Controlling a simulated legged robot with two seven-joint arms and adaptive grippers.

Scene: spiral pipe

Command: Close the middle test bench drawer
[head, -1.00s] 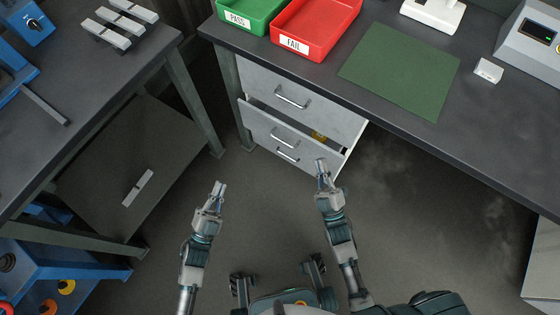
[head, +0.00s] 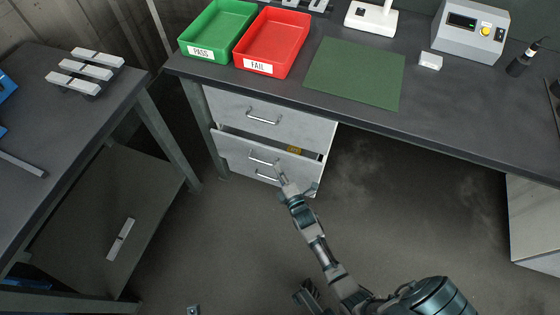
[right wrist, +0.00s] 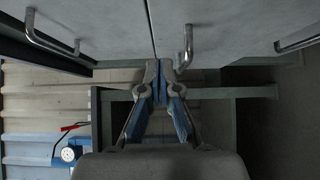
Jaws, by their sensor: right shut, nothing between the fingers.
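The middle drawer (head: 236,150) of the light grey unit under the bench stands a little open, and its front sticks out past the top drawer (head: 290,128). It has a metal bar handle (head: 263,161). My right gripper (head: 280,169) is shut and empty, with its tips close to the drawer front, just right of that handle. In the right wrist view the shut fingers (right wrist: 166,68) point at the drawer fronts near the handle (right wrist: 186,45); I cannot tell whether they touch. Only a small tip of my left gripper (head: 193,310) shows at the bottom edge.
A yellow item (head: 293,150) shows inside the open drawer. The bottom drawer (head: 240,173) is below. A green PASS tray (head: 200,55) and red FAIL tray (head: 258,67) stand on the bench above, with a green mat (head: 355,75). A second table (head: 120,95) is at left. The floor between is open.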

